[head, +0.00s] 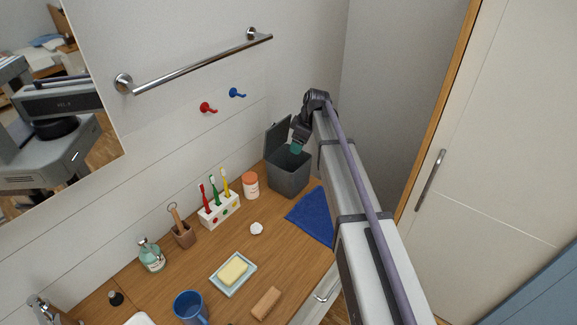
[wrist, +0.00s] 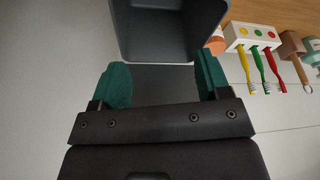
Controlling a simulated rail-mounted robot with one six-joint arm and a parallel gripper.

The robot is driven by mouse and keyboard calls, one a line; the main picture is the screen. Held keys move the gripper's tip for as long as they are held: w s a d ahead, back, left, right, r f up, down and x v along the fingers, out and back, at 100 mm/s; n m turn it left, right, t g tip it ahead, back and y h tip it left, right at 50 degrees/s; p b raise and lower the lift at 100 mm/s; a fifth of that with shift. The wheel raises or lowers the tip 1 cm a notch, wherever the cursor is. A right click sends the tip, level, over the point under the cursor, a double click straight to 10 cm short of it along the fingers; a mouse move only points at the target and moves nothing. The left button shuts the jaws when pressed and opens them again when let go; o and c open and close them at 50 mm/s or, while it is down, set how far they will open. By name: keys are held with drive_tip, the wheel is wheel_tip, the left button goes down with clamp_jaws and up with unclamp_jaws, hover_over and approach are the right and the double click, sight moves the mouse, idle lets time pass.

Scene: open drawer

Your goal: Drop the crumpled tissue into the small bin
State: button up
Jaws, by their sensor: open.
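The crumpled tissue (head: 257,228) is a small white ball on the wooden counter, in front of the toothbrush holder. The small bin (head: 288,177) is a dark grey box at the counter's back corner, with its lid (head: 277,138) raised. My gripper (head: 297,149) is at the bin's opening, close to the lid and far from the tissue. In the wrist view, my gripper's green fingers (wrist: 163,82) are apart, and the dark lid (wrist: 160,82) shows between them. I cannot tell whether they touch it. The bin's inside (wrist: 172,30) shows above; the tissue is out of that view.
A toothbrush holder (head: 219,211), an orange-lidded jar (head: 250,186), a soap dish (head: 222,285), a blue mug (head: 188,308) and a wooden brush (head: 267,302) stand around the tissue. A blue cloth (head: 312,214) lies in front of the bin. A towel rail (head: 200,65) is on the wall.

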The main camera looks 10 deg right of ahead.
drive_tip(key=p+v, duration=0.2)
drive_tip(key=v, duration=0.3)
drive_tip(key=shift+p, duration=0.4)
drive_tip(key=s+a+f+m+h+b, duration=0.1)
drive_tip(key=s+m, duration=0.3)
drive_tip(key=s, duration=0.7)
drive_tip(key=s+a+f+m+g+h+b, duration=0.1)
drive_tip(key=s+f+m+b, duration=0.2)
drive_tip(key=s, duration=0.8)
drive_tip(key=s+a+f+m+h+b, duration=0.1)
drive_tip(key=s+m, duration=0.4)
drive_tip(key=s, duration=0.6)
drive_tip(key=shift+f+g+b, duration=0.4)
drive_tip(key=shift+f+b, duration=0.15)
drive_tip(key=shift+f, duration=0.4)
